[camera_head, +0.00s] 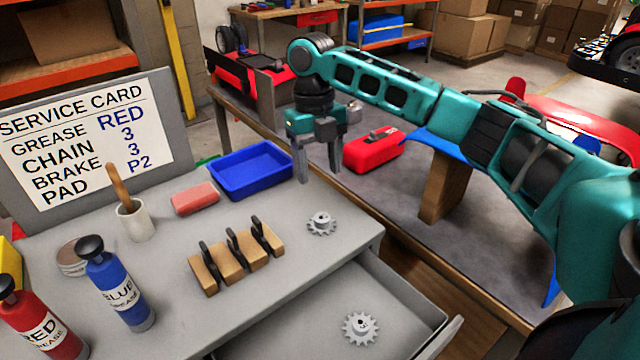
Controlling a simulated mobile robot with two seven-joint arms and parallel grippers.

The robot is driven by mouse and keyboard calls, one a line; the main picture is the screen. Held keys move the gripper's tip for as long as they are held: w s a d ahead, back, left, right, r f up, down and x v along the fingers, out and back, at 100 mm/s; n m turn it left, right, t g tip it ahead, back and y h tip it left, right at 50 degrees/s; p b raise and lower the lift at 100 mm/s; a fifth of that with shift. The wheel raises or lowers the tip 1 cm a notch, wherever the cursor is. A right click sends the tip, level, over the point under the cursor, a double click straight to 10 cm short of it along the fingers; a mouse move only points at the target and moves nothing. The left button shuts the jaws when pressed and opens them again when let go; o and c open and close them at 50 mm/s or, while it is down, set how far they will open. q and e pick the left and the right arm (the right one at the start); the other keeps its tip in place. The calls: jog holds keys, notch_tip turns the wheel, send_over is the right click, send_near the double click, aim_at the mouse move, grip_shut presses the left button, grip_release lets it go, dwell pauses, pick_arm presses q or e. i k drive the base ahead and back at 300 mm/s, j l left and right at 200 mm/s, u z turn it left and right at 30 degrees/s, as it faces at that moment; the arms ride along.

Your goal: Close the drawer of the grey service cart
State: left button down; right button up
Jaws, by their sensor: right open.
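The grey service cart (332,194) has a flat top on the left and centre. Its drawer (400,292) is pulled out at the cart's lower right, with a light front edge (440,338). A metal sprocket (361,328) lies inside the drawer. My right gripper (319,178) points down above the back right part of the cart top, beside the blue tray. Its two fingers are apart with nothing between them. It is well away from the drawer front. My left gripper is not in view.
On the cart top are a second sprocket (321,223), a wooden block rack (237,258), a blue tray (251,170), a pink block (195,198), a brush cup (135,220), a blue bottle (118,285) and a red bottle (40,320). A workbench (410,215) with a red case (374,150) stands close behind.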

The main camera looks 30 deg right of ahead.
aim_at(308, 327)
jog(key=k, duration=1.5)
